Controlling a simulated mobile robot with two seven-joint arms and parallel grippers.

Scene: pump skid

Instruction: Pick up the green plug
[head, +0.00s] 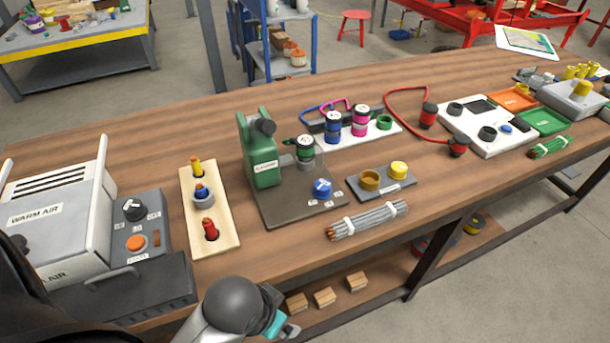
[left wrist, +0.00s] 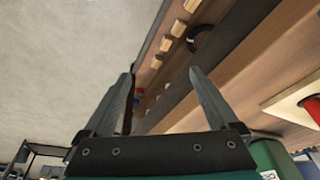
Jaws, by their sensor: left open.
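My left gripper (head: 290,331) is at the bottom of the head view, in front of the table's front edge and well away from the plug. In the left wrist view its two fingers (left wrist: 160,75) are apart with nothing between them. The plug cannot be made out in that view. My right gripper is not in view.
Blue (head: 333,127) and pink (head: 360,121) plugs stand on a white strip with a green ring socket (head: 384,122). A rod bundle (head: 368,220) and a plate with brown and yellow caps (head: 381,187) lie nearer. A wooden board (head: 222,235) is left. The table edge lies between gripper and plug.

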